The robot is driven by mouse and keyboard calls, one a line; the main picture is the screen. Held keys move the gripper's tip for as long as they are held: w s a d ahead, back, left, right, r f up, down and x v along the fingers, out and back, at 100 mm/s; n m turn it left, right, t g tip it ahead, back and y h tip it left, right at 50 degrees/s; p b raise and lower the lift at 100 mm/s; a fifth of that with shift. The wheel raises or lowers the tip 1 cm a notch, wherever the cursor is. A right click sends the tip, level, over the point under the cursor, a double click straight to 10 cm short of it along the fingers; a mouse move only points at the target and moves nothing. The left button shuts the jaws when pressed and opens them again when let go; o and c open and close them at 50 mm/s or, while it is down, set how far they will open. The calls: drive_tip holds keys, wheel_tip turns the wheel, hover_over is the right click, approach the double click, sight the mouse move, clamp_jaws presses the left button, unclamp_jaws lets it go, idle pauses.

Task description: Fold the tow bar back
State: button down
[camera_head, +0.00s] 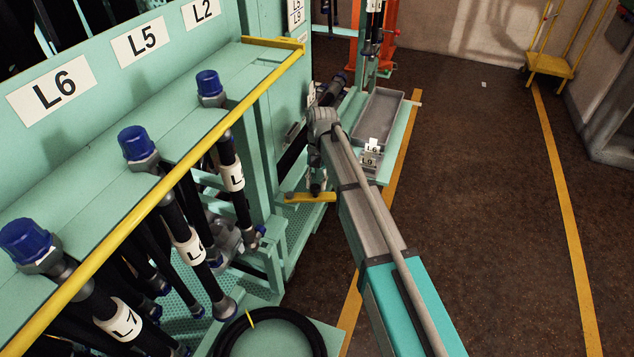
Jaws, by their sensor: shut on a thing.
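A short yellow bar (298,197), which I take to be the tow bar, sticks out low at the end of the green hose rack. It lies roughly level. My gripper (316,191) points down at the bar and is shut on it. The fingers are small and dark here, and my own wrist and arm hide part of the area behind them. I cannot see where the bar joins the rack.
The green rack (100,95) with its yellow edge rail (170,182) and several blue-capped hoses fills the left. A grey tray (379,115) lies on a green shelf beyond my wrist. A coiled black hose (268,322) is at the front.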

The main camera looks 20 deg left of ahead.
drive_tip(key=shift+a, duration=0.3)
drive_tip(key=shift+c, duration=1.5)
unclamp_jaws()
drive_tip(key=shift+f, duration=0.1)
drive_tip(key=shift+d, duration=0.1)
